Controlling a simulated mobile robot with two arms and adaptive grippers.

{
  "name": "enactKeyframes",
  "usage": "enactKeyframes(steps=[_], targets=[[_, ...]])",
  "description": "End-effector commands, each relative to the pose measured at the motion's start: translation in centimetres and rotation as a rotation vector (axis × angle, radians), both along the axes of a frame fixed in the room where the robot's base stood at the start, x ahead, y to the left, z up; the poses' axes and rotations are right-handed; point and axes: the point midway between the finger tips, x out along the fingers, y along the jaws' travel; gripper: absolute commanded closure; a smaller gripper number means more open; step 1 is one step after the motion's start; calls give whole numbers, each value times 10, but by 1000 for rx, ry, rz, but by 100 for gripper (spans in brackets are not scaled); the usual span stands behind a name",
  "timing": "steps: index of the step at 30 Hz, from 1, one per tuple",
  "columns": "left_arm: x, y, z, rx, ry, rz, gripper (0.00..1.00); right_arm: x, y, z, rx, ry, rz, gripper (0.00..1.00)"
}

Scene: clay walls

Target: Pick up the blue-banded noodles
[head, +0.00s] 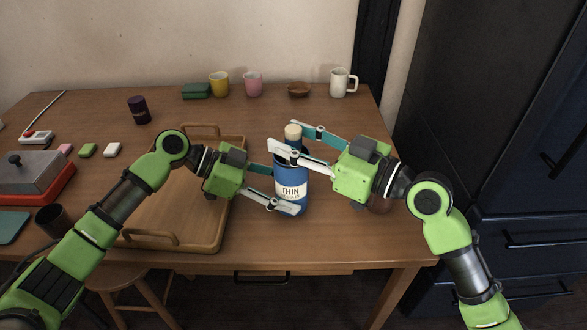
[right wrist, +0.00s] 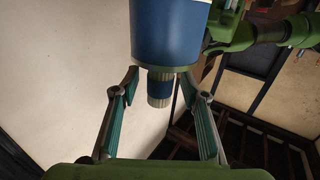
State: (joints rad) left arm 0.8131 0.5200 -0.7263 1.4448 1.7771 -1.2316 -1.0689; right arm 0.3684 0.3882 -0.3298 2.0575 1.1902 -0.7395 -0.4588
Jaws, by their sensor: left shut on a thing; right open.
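The blue-banded noodles (right wrist: 160,88) are a pale upright bundle with a blue band, sticking out of a blue canister in the right wrist view. Their pale top (head: 293,131) shows in the head view. The blue canister (head: 291,178) has a white label reading "THIN". My left gripper (head: 284,190) is shut on the canister from the left. My right gripper (head: 287,137) is open, with its fingers on either side of the bundle above the canister, apart from it in the right wrist view. The right hand hides part of the canister's top.
A wooden tray (head: 172,215) lies left of the canister. A yellow cup (head: 219,85), pink cup (head: 253,85), brown bowl (head: 299,90) and white mug (head: 341,84) stand at the back. A dark jar (head: 139,110) stands back left. The table between is clear.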

Motion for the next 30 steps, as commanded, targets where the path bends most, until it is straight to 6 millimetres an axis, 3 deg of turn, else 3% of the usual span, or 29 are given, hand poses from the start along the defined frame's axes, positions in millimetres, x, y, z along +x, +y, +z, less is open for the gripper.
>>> enactKeyframes(steps=[1, 5, 6, 15, 20, 30], targets=[[0, 0, -1, 1, 0, 0, 64, 0, 0, 0, 0, 0, 0, 62], [0, 0, -1, 1, 0, 0, 64, 0, 0, 0, 0, 0, 0, 96], [0, 0, -1, 1, 0, 0, 64, 0, 0, 0, 0, 0, 0, 100], [0, 0, -1, 1, 0, 0, 64, 0, -1, 2, 0, -1, 0, 100], [0, 0, -1, 1, 0, 0, 64, 0, 0, 17, 0, -6, 1, 100], [0, 0, -1, 1, 0, 0, 64, 0, -1, 106, -1, -12, 0, 100]])
